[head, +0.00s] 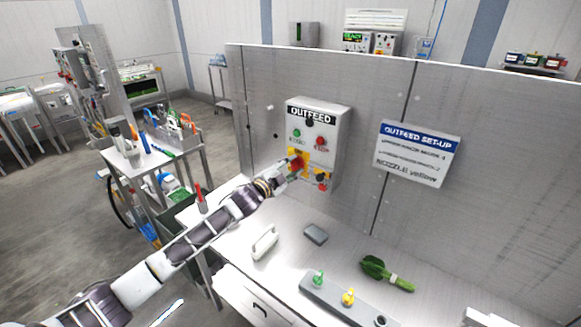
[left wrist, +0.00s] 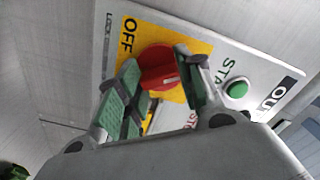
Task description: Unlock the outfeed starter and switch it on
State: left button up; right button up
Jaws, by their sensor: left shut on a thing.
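The outfeed starter box (head: 330,130) is a grey box headed OUTFEED on the steel back panel. It has a green button (head: 297,133) and a red button (head: 320,142) above a yellow plate. My left gripper (head: 294,168) reaches the yellow plate. In the left wrist view, its green-padded fingers (left wrist: 160,92) stand on both sides of a red rotary knob (left wrist: 157,68) and are shut on it. The word OFF shows on the plate beside the knob, and the green button (left wrist: 236,90) is near the right finger. A small red item (head: 322,187) shows low on the box; I cannot tell what it is.
A sign (head: 418,152) reading OUTFEED SET-UP hangs right of the box. On the steel counter are a white handled item (head: 265,243), a grey block (head: 316,233), a bunch of greens (head: 385,273) and a grey bar with green and yellow nozzles (head: 340,300). A tool cart (head: 150,160) stands left.

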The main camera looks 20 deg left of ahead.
pick_arm(q)
jog(key=m+p, duration=0.1)
jog(key=m, duration=0.5)
jog(key=shift+m, duration=0.4)
jog(key=o, duration=1)
jog(key=shift+s, duration=0.15)
jog(key=v, duration=1.1)
jog(key=shift+s, duration=0.3)
dwell(0.4)
jog(key=shift+a, duration=0.15)
dwell(0.3)
